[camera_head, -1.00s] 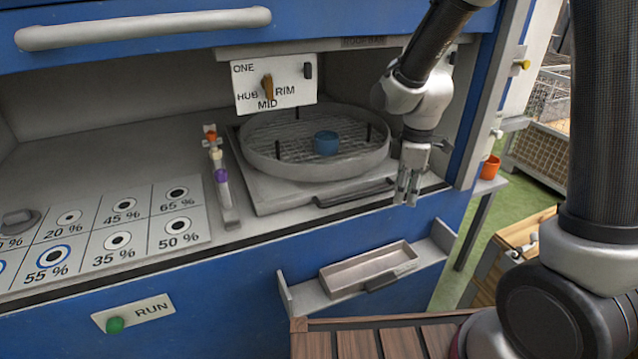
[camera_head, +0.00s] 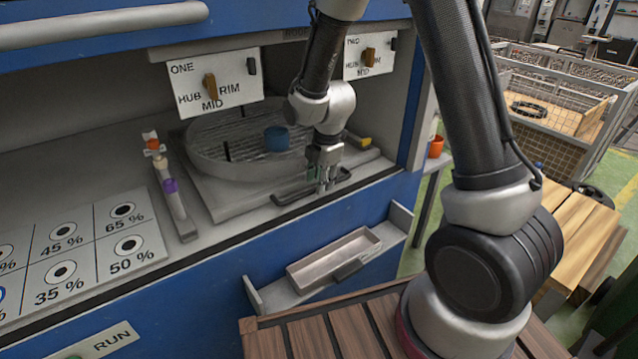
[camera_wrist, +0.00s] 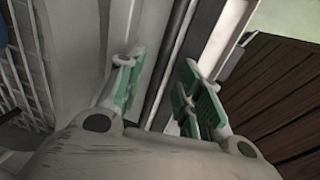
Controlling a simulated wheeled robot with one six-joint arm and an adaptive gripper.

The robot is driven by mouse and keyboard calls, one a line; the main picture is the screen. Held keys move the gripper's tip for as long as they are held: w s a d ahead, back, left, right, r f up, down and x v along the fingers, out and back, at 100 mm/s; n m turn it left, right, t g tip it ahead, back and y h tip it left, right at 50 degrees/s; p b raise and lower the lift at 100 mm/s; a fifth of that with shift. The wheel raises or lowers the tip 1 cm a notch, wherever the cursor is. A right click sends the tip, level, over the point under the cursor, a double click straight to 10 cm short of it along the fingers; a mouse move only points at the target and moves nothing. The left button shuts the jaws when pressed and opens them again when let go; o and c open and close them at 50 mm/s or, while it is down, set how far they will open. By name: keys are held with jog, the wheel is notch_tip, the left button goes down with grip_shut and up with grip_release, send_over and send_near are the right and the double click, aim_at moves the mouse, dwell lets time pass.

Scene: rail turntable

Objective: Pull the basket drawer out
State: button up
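The round wire basket (camera_head: 205,165) sits on a grey drawer plate (camera_head: 235,207) inside the blue machine. A blue cup (camera_head: 276,138) stands in it. The drawer's dark bar handle (camera_head: 290,193) runs along the plate's front edge. My gripper (camera_head: 325,183) points down at the handle's right part. In the wrist view my gripper (camera_wrist: 168,88) is open, its green pads apart, with a dark bar (camera_wrist: 168,62) that looks like the handle running between them. I cannot tell whether either finger touches it.
A small grey tray (camera_head: 333,262) with its own handle sticks out below on the blue front. A brown slatted table (camera_head: 310,335) stands in front. A post with coloured rings (camera_head: 170,190) is left of the basket. An orange cup (camera_head: 436,147) stands at the right.

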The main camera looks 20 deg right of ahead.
jog(key=shift+w+f, duration=0.2)
jog(key=shift+f, duration=0.7)
grip_shut()
jog(key=shift+s, duration=0.1)
